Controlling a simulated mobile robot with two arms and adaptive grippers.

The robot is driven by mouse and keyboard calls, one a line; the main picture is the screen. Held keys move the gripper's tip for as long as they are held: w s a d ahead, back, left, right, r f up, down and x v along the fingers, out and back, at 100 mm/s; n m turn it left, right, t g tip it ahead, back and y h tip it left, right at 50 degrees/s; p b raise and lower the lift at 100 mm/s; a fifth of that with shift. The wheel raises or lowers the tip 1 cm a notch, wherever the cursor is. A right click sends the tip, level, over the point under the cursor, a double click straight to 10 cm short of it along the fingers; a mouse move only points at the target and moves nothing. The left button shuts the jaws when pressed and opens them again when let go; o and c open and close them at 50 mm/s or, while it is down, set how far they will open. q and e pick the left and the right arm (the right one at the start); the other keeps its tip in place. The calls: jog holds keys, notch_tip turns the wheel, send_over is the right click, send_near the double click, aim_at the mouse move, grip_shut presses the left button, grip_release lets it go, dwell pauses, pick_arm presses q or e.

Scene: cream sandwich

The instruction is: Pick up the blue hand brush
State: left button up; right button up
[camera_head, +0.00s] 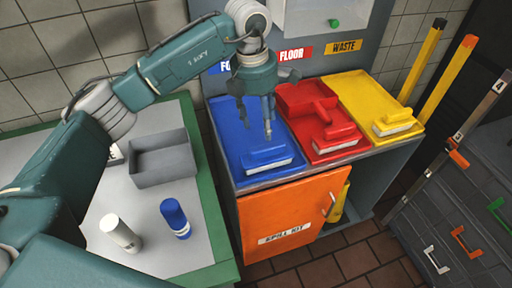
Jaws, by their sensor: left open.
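The blue hand brush (267,158) lies on the blue mat (227,128) at the left of the cabinet top. Its pale bristle edge faces the front. My left gripper (256,132) points down over the blue mat, just above and behind the brush. It is open, and nothing shows between its fingers. I cannot tell whether a fingertip touches the brush. My right gripper is not in view.
A red mat holds a red dustpan (305,98) and red brush (335,138). A yellow brush (394,122) lies on the yellow mat (358,90). A grey bin (163,172), white bottle (119,232) and blue bottle (174,217) stand on the left table.

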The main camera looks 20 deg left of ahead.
aim_at(267, 144)
pick_arm(q)
jog(key=f, duration=0.1)
jog(key=d+f, duration=0.1)
jog(key=f, duration=0.1)
jog(key=shift+s+d+f+p, duration=0.2)
jog(key=shift+d+f+p, duration=0.05)
jog(key=shift+d+p, duration=0.1)
jog(key=shift+a+f, duration=0.15)
jog(key=shift+f, duration=0.15)
jog(key=shift+w+a+f, duration=0.1)
jog(key=shift+f, duration=0.25)
jog(key=f, duration=0.1)
jog(key=f+p, duration=0.1)
jog(key=f, duration=0.1)
jog(key=f+p, duration=0.1)
jog(key=shift+w+d+f, duration=0.2)
jog(key=shift+w+f, duration=0.1)
jog(key=shift+f, duration=0.05)
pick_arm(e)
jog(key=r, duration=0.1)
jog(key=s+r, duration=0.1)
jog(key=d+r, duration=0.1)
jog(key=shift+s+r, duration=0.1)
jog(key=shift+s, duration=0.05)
pick_arm(q)
jog(key=c, duration=1.2)
grip_shut()
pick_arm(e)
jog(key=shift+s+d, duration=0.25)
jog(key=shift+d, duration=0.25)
